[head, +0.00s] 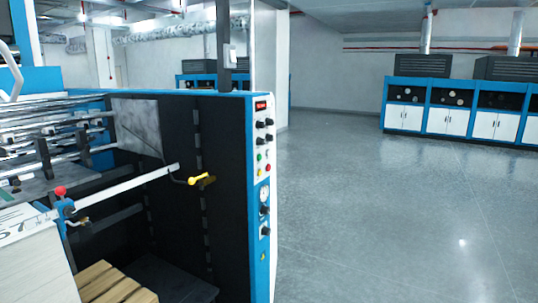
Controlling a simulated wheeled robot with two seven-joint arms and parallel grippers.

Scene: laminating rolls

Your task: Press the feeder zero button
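The control panel (264,165) runs down the narrow right end of the blue and black machine. It has a red display (261,105) at the top with black knobs below it. Lower down are small buttons: a green button (259,157), a yellow one (267,156) and a red one (268,168). A round gauge (264,194) sits beneath them. The labels are too small to read, so I cannot tell which is the feeder zero button. Neither of my grippers is in view, and nothing touches the panel.
A bar with a yellow-handled lever (201,180) crosses the machine's open side. A paper stack (35,255) and a wooden pallet (110,285) are at the lower left. The grey floor (390,220) right of the panel is clear. Blue and white cabinets (440,120) stand at the far wall.

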